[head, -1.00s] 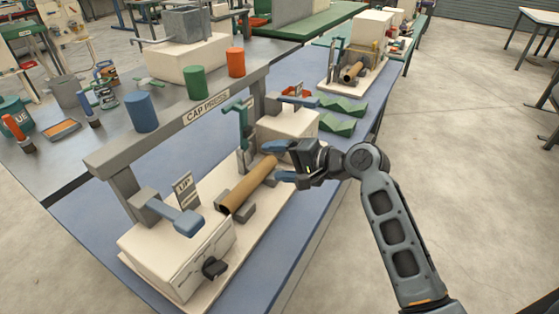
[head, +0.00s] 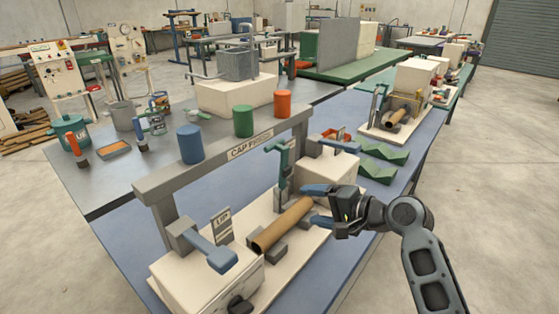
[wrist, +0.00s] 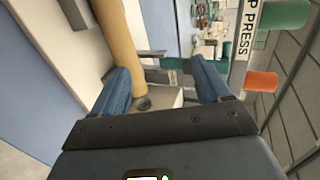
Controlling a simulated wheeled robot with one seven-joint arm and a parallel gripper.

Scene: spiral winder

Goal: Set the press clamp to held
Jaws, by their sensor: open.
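The cap press stands on the blue bench, with its sign (head: 250,147) on a grey crossbar. A green clamp (head: 281,165) with a T-shaped handle stands upright behind the brown tube (head: 284,224). I take it as the press clamp, though its state is unclear. The tube lies in grey cradles between two pale blocks. My gripper (head: 313,204) is open and empty near the tube's far end, with its blue fingers pointing left. In the wrist view, the fingers (wrist: 162,82) are spread, and the tube (wrist: 118,45) passes beyond the left finger. I cannot tell whether they touch.
Blue lever pads (head: 215,254) sit on the press's near and far blocks. Blue, green and orange cylinders (head: 243,121) stand behind the crossbar. Green V-blocks (head: 378,172) lie beyond the far block. An "UP" plate (head: 222,226) stands by the near lever. Open floor lies right of the bench.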

